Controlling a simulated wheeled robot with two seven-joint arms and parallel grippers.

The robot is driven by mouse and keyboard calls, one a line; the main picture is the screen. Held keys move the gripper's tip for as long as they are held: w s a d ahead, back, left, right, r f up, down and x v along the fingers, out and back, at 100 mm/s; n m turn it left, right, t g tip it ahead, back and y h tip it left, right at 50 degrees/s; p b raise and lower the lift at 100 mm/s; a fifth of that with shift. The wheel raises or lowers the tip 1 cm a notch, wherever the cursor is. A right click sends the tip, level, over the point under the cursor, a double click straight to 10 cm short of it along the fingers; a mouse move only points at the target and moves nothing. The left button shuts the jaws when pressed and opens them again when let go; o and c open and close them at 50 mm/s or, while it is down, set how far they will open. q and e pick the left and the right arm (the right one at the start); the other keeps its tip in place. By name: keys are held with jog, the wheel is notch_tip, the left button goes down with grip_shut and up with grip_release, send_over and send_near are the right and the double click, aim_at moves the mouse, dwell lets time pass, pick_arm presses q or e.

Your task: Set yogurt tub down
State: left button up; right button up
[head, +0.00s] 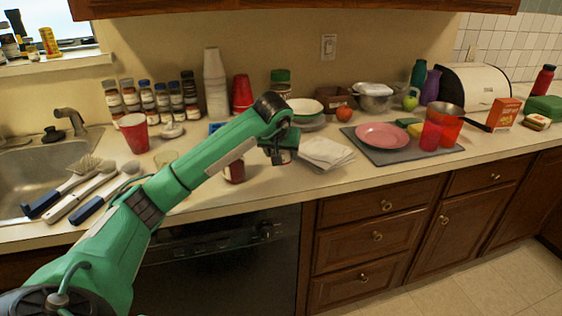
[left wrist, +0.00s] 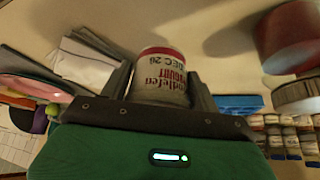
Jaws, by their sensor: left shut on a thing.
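The yogurt tub (left wrist: 162,78) is white with a red band and printed lettering. In the left wrist view it sits between the two fingers of my left gripper (left wrist: 160,92), which is shut on it. In the head view my left gripper (head: 280,152) is over the counter, left of the stacked napkins (head: 326,152). The tub is mostly hidden there behind the gripper. I cannot tell whether it touches the counter (head: 270,190). My right gripper is not in view.
A small dark red jar (head: 235,170) stands just left of the gripper. A red cup (head: 133,133) and spice jars (head: 147,98) stand left.

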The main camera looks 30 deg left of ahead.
pick_arm(q)
jog(key=shift+f, duration=1.6)
jog(key=shift+f, duration=0.1)
jog(key=o, duration=1.1)
